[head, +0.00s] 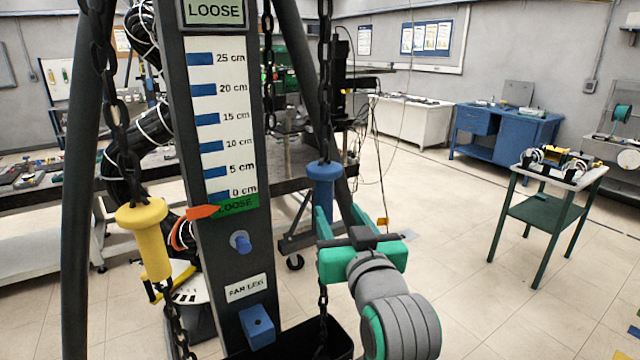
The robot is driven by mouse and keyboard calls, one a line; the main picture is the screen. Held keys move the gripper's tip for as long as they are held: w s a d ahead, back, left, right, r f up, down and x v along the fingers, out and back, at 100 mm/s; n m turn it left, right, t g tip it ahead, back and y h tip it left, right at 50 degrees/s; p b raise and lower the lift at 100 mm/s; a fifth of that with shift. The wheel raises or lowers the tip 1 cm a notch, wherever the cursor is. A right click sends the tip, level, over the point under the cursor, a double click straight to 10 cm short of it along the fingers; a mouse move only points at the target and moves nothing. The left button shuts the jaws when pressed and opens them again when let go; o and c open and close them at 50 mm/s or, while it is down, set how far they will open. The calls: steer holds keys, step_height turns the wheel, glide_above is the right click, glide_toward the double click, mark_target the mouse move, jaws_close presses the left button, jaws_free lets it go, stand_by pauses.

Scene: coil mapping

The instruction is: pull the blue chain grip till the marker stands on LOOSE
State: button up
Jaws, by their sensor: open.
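The blue chain grip (323,187) hangs on a dark chain to the right of the scale post. My gripper (341,217) is open, with its green fingers at the lower part of the blue grip. I cannot tell whether they touch it. The orange marker (202,212) points at the left end of the green LOOSE band (238,206), just under the 0 cm line of the scale (212,130). A LOOSE sign (215,11) is at the top of the post.
A yellow chain grip (147,240) hangs on another chain, left of the post. A blue peg (240,241) and a blue block (257,326) stick out of the post below the scale. A dark bin (335,345) stands under the blue grip's chain.

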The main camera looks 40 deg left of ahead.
mark_target(320, 183)
steer(key=shift+s+a+r+n, duration=0.15)
steer(key=shift+s+a+r, duration=0.1)
steer(key=shift+r, duration=0.3)
steer(key=shift+s+a+r+n, duration=0.1)
steer(key=shift+s+r+n, duration=0.1)
steer(key=shift+r, duration=0.3)
steer(key=shift+a+r, duration=0.1)
steer(key=shift+a, duration=0.1)
steer(key=x, duration=1)
steer(key=shift+w+a, duration=0.1)
steer(key=shift+a, duration=0.1)
